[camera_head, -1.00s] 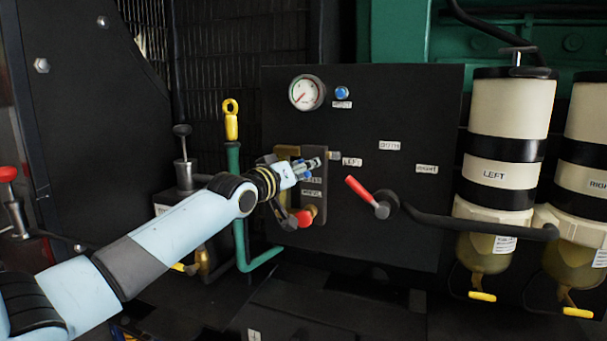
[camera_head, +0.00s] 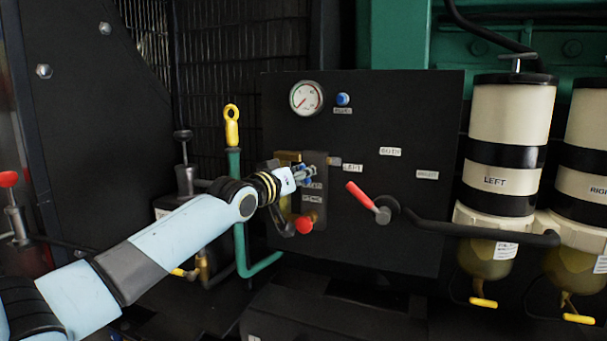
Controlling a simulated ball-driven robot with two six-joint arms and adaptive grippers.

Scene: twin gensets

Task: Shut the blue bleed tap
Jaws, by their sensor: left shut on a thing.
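My left gripper (camera_head: 301,178) is at the left part of the black panel (camera_head: 345,235), in front of a brass-coloured block (camera_head: 288,157). It is shut on a small blue part, which I take to be the blue bleed tap (camera_head: 308,181). The fingers hide most of this tap, so its handle angle is hard to tell. A red knob (camera_head: 305,224) sits just below the gripper. Small white labels beside the tap are partly covered and too blurred to read surely. My right gripper does not show.
A round gauge (camera_head: 307,98) and a blue button (camera_head: 343,99) are higher on the panel. A red-handled lever (camera_head: 362,196) sticks out to the right of the gripper. A green pipe (camera_head: 240,215) rises at left. The LEFT filter (camera_head: 510,115) stands at right.

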